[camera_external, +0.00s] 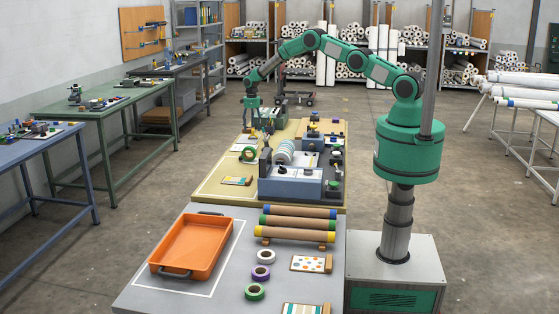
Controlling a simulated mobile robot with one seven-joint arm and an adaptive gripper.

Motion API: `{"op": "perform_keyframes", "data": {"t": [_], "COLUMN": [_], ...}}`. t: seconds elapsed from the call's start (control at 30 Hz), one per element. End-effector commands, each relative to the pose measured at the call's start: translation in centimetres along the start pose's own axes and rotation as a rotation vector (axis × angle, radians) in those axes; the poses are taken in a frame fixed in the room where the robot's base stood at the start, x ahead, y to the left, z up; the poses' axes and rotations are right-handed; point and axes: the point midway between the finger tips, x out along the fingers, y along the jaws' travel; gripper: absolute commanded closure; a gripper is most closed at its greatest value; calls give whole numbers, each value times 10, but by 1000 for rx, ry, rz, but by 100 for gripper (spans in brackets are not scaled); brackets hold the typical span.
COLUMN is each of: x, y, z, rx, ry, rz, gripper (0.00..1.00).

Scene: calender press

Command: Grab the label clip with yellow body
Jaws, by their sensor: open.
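My gripper (256,126) hangs from my outstretched arm over the far left part of the yellow-topped table (212,192). It points down and looks empty, with its fingers open. It is small in this view, and the fine gap between its fingers and whatever lies below is hard to judge. I cannot make out for certain a label clip with a yellow body. Small items near the gripper and behind the press are too small or partly hidden to name.
A blue-grey press (290,188) with a striped roll (285,152) stands on the yellow table. An orange tray (193,245) and several wrapped tubes (290,234) occupy the nearer grey table (205,298).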

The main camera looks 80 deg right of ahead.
Motion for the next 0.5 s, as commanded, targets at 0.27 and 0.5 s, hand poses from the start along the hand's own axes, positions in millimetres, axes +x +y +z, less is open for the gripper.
{"op": "perform_keyframes", "data": {"t": [0.27,0.5], "x": [18,42], "y": [1,1], "z": [-2,-4], "rx": [0,0], "ry": [1,1], "rz": [1,0], "gripper": [36,36]}}
